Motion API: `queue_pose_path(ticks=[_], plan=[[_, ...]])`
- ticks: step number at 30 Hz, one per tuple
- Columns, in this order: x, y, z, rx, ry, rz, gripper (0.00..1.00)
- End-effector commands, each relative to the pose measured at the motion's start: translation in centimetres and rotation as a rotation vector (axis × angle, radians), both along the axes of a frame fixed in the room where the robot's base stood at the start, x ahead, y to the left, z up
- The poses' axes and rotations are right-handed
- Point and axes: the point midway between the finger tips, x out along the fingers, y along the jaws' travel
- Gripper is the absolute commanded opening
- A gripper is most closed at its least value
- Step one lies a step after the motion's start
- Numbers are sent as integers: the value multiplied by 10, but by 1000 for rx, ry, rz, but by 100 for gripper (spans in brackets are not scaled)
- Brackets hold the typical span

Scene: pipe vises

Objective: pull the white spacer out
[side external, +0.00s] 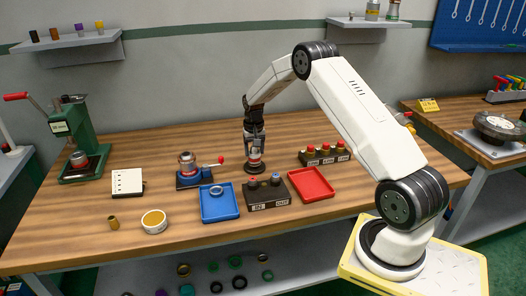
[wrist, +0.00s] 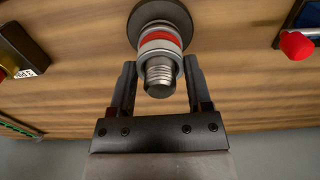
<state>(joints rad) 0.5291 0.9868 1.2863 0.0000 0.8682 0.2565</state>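A stack stands upright on a round dark base (side external: 254,167), with a threaded metal end (wrist: 159,78) pointing up at the wrist camera. The stack carries a red ring (wrist: 159,41) with pale bands on both sides of it. One pale band (wrist: 160,52) lies between the red ring and the threaded end; I cannot tell which band is the white spacer. My gripper (side external: 254,148) points down over the stack. In the wrist view, its two fingers (wrist: 160,75) stand apart on either side of the stack, with a small gap visible on each side.
A blue vise (side external: 194,175) with a red-knobbed handle stands to the left. A blue tray (side external: 219,214) holding a ring, a dark block (side external: 268,194) with pegs and a red tray (side external: 311,184) lie in front. A rack (side external: 324,155) with several red- and yellow-topped pieces is right.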

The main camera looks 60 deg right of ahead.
Motion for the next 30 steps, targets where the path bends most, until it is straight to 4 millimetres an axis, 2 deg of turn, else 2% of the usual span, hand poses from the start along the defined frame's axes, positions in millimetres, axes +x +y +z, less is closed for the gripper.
queue_pose_path(ticks=[1,2,3,4,9,30], plan=[[0,0,0,0,0,0,12],[0,0,0,0,0,0,3],[0,0,0,0,0,0,0],[0,0,0,0,0,0,53],[0,0,0,0,0,0,0],[0,0,7,0,0,0,0]])
